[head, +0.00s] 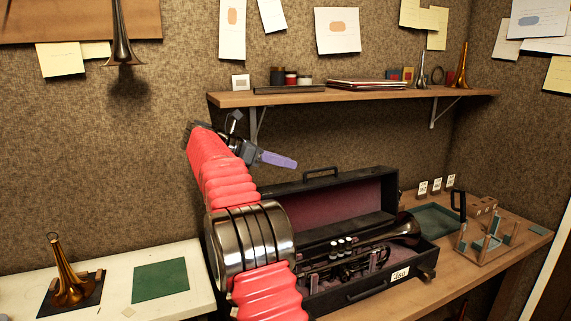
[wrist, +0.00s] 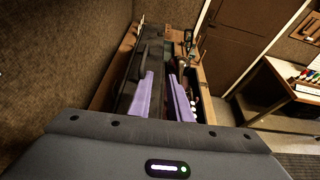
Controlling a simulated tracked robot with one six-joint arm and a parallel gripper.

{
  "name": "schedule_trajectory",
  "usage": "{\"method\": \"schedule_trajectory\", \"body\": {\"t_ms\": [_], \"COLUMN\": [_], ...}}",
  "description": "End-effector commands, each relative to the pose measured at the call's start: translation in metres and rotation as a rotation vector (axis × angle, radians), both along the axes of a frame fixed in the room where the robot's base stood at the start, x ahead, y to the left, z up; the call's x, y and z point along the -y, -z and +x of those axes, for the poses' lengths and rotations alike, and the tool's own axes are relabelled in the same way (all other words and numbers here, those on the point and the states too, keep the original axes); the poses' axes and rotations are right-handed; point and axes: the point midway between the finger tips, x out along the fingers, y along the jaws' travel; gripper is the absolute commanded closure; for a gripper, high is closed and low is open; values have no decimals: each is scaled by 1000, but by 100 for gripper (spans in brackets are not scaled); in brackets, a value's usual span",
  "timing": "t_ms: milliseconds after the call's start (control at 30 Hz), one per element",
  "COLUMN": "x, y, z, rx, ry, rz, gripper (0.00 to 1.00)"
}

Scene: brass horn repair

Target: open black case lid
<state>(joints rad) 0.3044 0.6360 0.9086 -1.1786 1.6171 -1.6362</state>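The black case (head: 415,262) stands on the wooden bench with its lid (head: 386,184) raised at the back, showing a dark red lining. A handle (head: 320,171) sits on the lid's top edge. A dark horn (head: 404,230) with silver valve caps lies inside the case. My gripper (head: 290,163) is above and left of the lid, apart from it in the head view; my arm hides the case's left end. In the wrist view my gripper (wrist: 166,90) has its two purple fingers apart with nothing clearly held, and the dark case lid (wrist: 148,58) lies beyond them.
A wall shelf (head: 350,97) with jars and small horns hangs above the case. A green tray (head: 437,219) and a wooden rack (head: 487,243) stand to its right. A white table (head: 120,281) at left bears a brass bell (head: 72,287) and a green mat (head: 161,281).

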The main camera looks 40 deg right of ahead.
Motion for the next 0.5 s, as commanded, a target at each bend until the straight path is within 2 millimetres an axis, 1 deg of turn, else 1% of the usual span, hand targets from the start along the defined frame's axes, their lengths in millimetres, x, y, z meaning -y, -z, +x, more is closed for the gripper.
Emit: {"method": "schedule_trajectory", "body": {"t_ms": [33, 233, 367, 500], "x": [0, -6, -16, -35], "y": [0, -1, -2, -2], "z": [0, -1, -4, -9], "rx": [0, 25, 78, 169], "ry": [0, -7, -16, -26], "rz": [0, 8, 25, 59], "gripper": [86, 100, 100, 100]}}
